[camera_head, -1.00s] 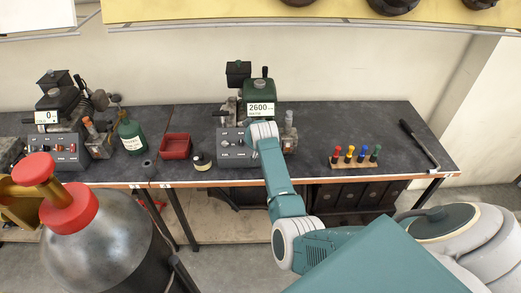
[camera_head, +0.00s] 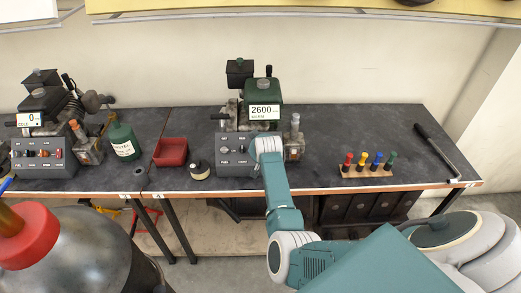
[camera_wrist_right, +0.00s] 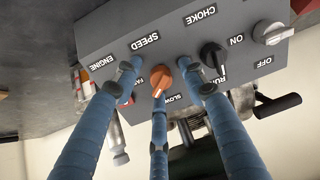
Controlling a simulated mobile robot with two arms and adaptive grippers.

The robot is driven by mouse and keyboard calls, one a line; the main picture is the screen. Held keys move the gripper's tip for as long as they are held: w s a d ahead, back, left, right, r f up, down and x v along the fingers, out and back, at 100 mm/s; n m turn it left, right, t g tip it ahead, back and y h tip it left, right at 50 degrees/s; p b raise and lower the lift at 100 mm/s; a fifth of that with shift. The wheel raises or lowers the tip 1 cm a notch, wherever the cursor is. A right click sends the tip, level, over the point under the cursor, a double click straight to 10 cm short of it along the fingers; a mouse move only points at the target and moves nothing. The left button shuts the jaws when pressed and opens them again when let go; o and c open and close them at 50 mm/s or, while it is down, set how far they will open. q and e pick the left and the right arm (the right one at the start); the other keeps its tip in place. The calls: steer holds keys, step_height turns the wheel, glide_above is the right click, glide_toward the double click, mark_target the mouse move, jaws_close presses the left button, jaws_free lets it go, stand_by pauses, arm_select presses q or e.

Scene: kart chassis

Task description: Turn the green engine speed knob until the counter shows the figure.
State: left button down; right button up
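The green engine (camera_head: 262,88) stands at the back of the bench, with a white counter (camera_head: 264,112) reading 2600. Its grey control box (camera_head: 231,150) sits in front. In the right wrist view, an orange knob (camera_wrist_right: 161,78) lies by the ENGINE SPEED lettering on the box (camera_wrist_right: 110,40). My right gripper (camera_wrist_right: 158,84) has its blue fingers spread around this knob, with visible gaps at both sides. The third finger reaches up to the knob's lower edge; whether it touches I cannot tell. In the head view my right wrist hides the knob and fingertips. My left gripper is not in view.
A black choke knob (camera_wrist_right: 213,57) is close beside one finger, with a white ON/OFF knob (camera_wrist_right: 270,33) beyond. A second engine with its own box (camera_head: 42,155) is at left. A red tray (camera_head: 171,152) and screwdriver rack (camera_head: 366,170) flank the box. A metal tank (camera_head: 80,250) stands at lower left.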

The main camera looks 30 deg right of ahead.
steer(key=c, duration=0.3)
jaws_close()
steer(key=m, duration=0.3)
steer(key=shift+a+f, duration=0.1)
steer(key=shift+a, duration=0.05)
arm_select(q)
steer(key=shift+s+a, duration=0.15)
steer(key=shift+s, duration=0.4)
arm_select(e)
steer(key=shift+s+f+m, duration=0.1)
steer(key=shift+s+m, duration=0.05)
steer(key=shift+m, duration=0.85)
steer(key=shift+o, duration=1.5)
jaws_free()
steer(key=shift+r, duration=0.35)
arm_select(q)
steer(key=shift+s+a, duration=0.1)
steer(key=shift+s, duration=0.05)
arm_select(e)
step_height(320, 180, up, 10)
steer(key=shift+f, duration=0.25)
